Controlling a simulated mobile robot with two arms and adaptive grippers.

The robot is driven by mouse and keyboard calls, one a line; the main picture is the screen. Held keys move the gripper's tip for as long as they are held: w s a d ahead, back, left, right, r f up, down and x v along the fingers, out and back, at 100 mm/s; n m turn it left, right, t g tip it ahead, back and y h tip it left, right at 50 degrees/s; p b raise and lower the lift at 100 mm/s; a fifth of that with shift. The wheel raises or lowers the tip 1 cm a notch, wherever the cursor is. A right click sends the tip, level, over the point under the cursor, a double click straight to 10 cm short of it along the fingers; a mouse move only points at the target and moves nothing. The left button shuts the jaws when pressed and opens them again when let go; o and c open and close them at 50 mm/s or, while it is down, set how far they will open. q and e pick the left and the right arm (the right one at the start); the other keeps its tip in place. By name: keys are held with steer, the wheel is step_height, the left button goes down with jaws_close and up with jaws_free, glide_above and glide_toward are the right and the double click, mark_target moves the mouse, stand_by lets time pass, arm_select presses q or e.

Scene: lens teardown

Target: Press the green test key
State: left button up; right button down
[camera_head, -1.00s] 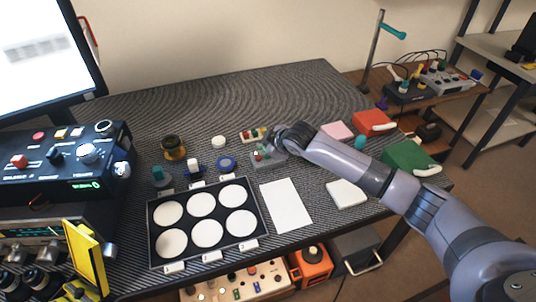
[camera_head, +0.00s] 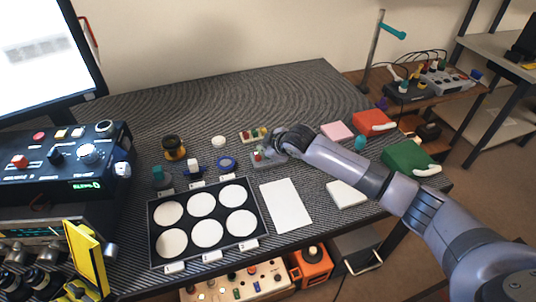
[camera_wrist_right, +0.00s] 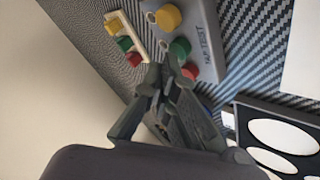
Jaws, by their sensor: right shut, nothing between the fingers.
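The grey tap-test box (camera_wrist_right: 206,55) shows in the right wrist view with a yellow, a green and a red key. The green key (camera_wrist_right: 180,47) is in the middle, between the yellow key (camera_wrist_right: 168,17) and the red key (camera_wrist_right: 190,70). My right gripper (camera_wrist_right: 163,70) is shut and empty, its tips right beside the green key; I cannot tell whether they touch it. In the head view the right gripper (camera_head: 270,151) is over the grey box (camera_head: 261,164) and hides part of its keys. My left gripper is not in view.
A pale strip with coloured knobs (camera_head: 246,138) lies just behind the box. A black tray with white discs (camera_head: 153,228) and a white sheet (camera_head: 287,205) lie in front. A blue ring (camera_head: 227,163) is to the left. The back of the mat (camera_head: 250,95) is clear.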

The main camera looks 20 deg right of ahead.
steer(key=shift+f, duration=0.45)
stand_by(0.4)
steer(key=shift+r+p, duration=0.85)
steer(key=shift+p, duration=0.15)
step_height(320, 180, up, 5)
steer(key=p, duration=0.5)
steer(key=shift+r, duration=0.1)
stand_by(0.4)
